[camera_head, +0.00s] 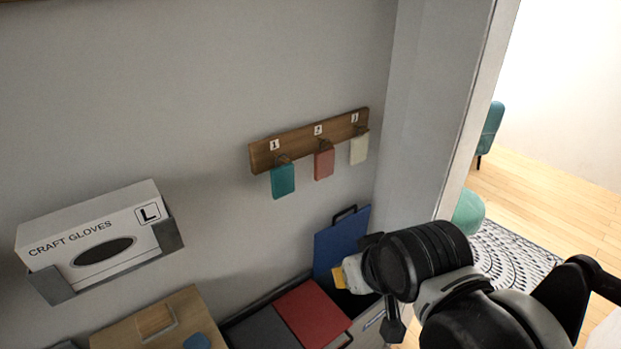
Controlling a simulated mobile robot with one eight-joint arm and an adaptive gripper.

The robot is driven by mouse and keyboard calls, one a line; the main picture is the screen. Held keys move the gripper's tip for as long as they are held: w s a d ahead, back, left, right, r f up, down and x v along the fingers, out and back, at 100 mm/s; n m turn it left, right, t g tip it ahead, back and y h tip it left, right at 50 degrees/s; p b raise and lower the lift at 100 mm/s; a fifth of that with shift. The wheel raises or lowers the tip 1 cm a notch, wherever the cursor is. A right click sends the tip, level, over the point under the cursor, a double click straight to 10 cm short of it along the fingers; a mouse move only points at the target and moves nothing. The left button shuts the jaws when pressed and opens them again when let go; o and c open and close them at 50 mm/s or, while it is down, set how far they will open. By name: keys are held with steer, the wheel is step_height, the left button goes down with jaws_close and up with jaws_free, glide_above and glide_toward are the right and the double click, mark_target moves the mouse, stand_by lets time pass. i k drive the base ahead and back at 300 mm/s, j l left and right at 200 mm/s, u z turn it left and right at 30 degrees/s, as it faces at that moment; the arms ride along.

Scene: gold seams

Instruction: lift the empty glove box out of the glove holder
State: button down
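The white glove box (110,225), marked "CRAFT GLOVES" and "L", sits in the grey glove holder (168,237) on the wall at the left. Its dark oval opening (103,251) faces front, and I cannot see whether anything is inside. The holder grips the box at its lower corners. My arm reaches in from the lower right, well to the right of the box and apart from it. My gripper (372,290) is at the arm's left end, partly hidden and seen at an angle that does not show its fingers clearly.
A wooden rail (310,138) with numbered hooks holds teal, red and cream tags. Below stand a wooden box (155,322), red (312,314) and grey folders, and an upright blue folder (340,243) close to my gripper. The wall between holder and rail is clear.

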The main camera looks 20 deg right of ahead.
mark_target(91, 242)
steer(key=j+u, duration=0.1)
steer(key=u, duration=0.7)
steer(key=j+u, duration=0.15)
steer(key=u, duration=0.25)
